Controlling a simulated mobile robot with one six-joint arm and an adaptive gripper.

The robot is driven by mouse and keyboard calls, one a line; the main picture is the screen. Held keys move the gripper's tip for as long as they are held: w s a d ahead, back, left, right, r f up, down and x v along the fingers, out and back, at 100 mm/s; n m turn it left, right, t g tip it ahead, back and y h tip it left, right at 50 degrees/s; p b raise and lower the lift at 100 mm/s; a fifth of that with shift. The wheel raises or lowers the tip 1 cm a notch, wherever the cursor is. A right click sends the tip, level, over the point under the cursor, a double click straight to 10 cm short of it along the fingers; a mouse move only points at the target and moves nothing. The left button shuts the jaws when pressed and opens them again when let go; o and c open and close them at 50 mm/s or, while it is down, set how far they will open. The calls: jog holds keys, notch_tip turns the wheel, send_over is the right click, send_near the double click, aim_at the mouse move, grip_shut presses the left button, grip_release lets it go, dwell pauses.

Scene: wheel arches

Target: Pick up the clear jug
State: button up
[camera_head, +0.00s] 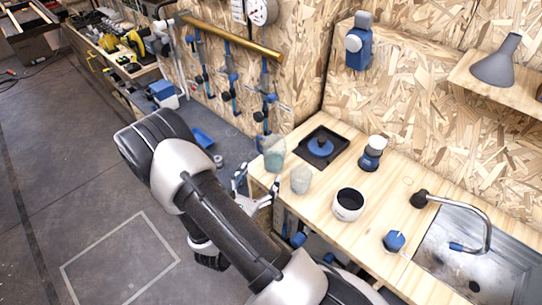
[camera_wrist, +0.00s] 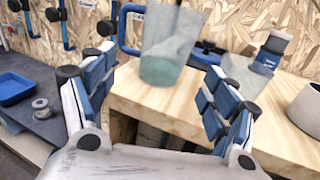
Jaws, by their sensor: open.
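Two clear vessels stand near the left end of the wooden counter. The taller, green-tinted one, which looks like the clear jug (camera_head: 274,153), is at the counter's left edge; in the wrist view it is top centre (camera_wrist: 172,45), its top cut off. The smaller clear vessel (camera_head: 300,180) is in front of it, and in the wrist view (camera_wrist: 245,75) it is behind the right finger. My gripper (camera_head: 254,190) is open and empty, just off the counter's left end. In the wrist view its fingers (camera_wrist: 155,85) spread either side of the jug, short of it and not touching.
The wooden counter (camera_head: 385,225) holds a black tray (camera_head: 322,145) with a blue item, a white-topped blue grinder (camera_head: 372,152), a dark-and-white bowl (camera_head: 348,204) and a sink (camera_head: 480,262). Clamps hang on the wall behind. A blue tray (camera_wrist: 14,88) lies on the grey surface at left.

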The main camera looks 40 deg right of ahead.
aim_at(269, 165)
jog(key=x, duration=0.2)
jog(key=shift+w+d, duration=0.1)
jog(key=shift+d, duration=0.2)
jog(key=x, duration=0.1)
jog(key=b+x, duration=0.1)
jog(key=x, duration=0.2)
jog(key=shift+d+f+b, duration=0.15)
jog(key=shift+d+b, duration=0.1)
jog(key=shift+b, duration=0.15)
jog(key=shift+d, duration=0.3)
jog(key=c, duration=1.2)
